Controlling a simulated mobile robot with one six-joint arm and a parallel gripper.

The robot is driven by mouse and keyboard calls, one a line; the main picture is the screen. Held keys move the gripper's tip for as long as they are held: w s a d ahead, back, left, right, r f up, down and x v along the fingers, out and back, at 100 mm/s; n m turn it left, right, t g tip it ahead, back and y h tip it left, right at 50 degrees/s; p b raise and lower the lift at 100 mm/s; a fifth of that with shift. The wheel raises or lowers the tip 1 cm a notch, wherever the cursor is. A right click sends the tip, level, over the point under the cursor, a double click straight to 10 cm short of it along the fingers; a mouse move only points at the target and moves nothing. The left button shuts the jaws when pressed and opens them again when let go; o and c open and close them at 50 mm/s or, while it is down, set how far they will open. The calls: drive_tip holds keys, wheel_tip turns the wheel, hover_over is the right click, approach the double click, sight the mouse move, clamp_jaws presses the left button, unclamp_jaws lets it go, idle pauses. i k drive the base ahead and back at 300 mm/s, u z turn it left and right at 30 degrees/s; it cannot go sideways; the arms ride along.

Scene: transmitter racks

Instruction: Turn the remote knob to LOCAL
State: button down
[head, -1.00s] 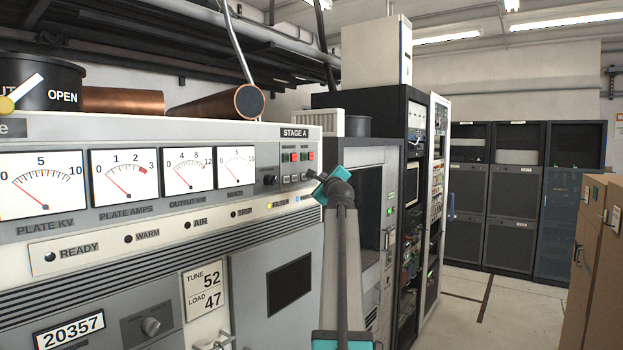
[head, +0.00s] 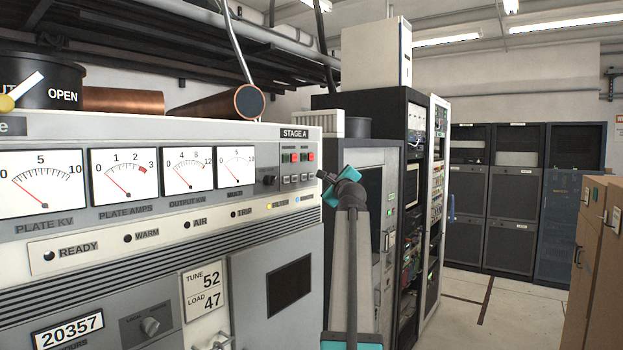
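The grey transmitter cabinet (head: 110,260) fills the left side of the head view. A silver-grey knob (head: 150,326) sits on a dark plate low on the front. My gripper (head: 321,175) is right of the button panel, near the cabinet's right edge, pointing left. It appears apart from both knobs. Its fingers are too small to judge.
Meters (head: 120,175) line the cabinet's upper front, and a handle (head: 215,342) sticks out below. Open equipment racks (head: 412,200) stand behind my arm. Brown cabinets (head: 597,260) stand at the right. The floor (head: 500,310) between is clear.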

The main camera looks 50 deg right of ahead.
sight(149, 326)
drive_tip(key=k, duration=1)
